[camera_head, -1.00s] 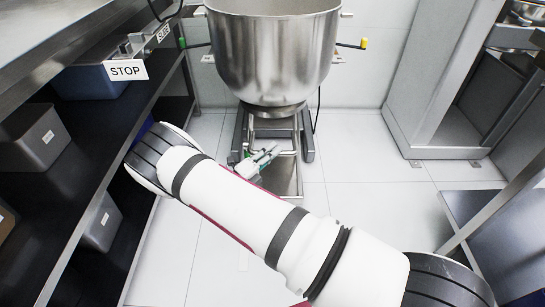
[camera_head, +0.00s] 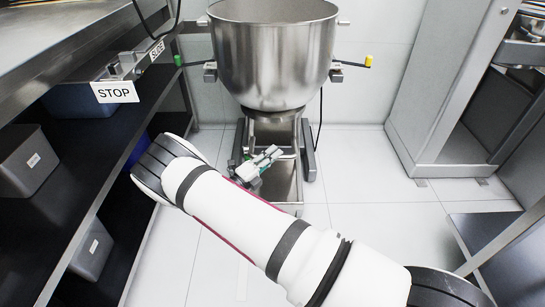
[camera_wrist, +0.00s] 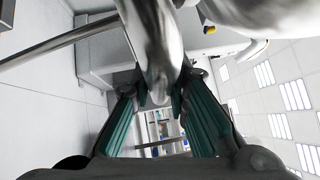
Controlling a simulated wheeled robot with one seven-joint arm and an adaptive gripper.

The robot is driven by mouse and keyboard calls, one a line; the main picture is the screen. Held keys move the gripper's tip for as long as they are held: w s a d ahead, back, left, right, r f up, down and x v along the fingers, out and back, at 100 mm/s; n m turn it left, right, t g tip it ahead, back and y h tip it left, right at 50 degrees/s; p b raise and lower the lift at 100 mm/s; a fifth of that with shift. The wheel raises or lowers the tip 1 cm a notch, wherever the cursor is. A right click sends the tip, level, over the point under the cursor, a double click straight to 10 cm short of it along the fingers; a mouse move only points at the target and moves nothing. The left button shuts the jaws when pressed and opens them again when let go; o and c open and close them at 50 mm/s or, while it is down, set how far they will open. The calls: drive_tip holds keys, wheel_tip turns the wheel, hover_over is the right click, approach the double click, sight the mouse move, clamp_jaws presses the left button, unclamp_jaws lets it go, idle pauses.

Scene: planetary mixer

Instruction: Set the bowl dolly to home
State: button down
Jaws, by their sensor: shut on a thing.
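The steel mixer bowl (camera_head: 275,60) stands upright at the back centre. Beneath it is the low metal bowl dolly (camera_head: 287,195), between the dark legs of the mixer base (camera_head: 308,150). My gripper (camera_head: 266,160) is low in front of the bowl, at the dolly's left side, partly behind my white arm. In the wrist view my gripper (camera_wrist: 163,95) has its two green-lined fingers on either side of a shiny metal part (camera_wrist: 158,60), shut on it. It seems to be part of the dolly; its exact contact point is hidden.
Green-tipped (camera_head: 178,60) and yellow-tipped (camera_head: 368,61) levers stick out beside the bowl. A dark shelf (camera_head: 110,160) with grey bins and a STOP sign (camera_head: 115,92) lines the left. A steel cabinet frame (camera_head: 425,100) stands right. White floor (camera_head: 370,215) is clear between.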

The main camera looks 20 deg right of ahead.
drive_tip(key=c, duration=1.5)
unclamp_jaws()
drive_tip(key=shift+w+f, duration=0.1)
drive_tip(key=shift+w, duration=0.15)
drive_tip(key=shift+c, duration=0.2)
drive_tip(key=shift+s+a, duration=0.1)
drive_tip(key=shift+s, duration=0.05)
drive_tip(key=v, duration=1.1)
drive_tip(key=shift+s+a, duration=0.2)
drive_tip(key=shift+a, duration=0.1)
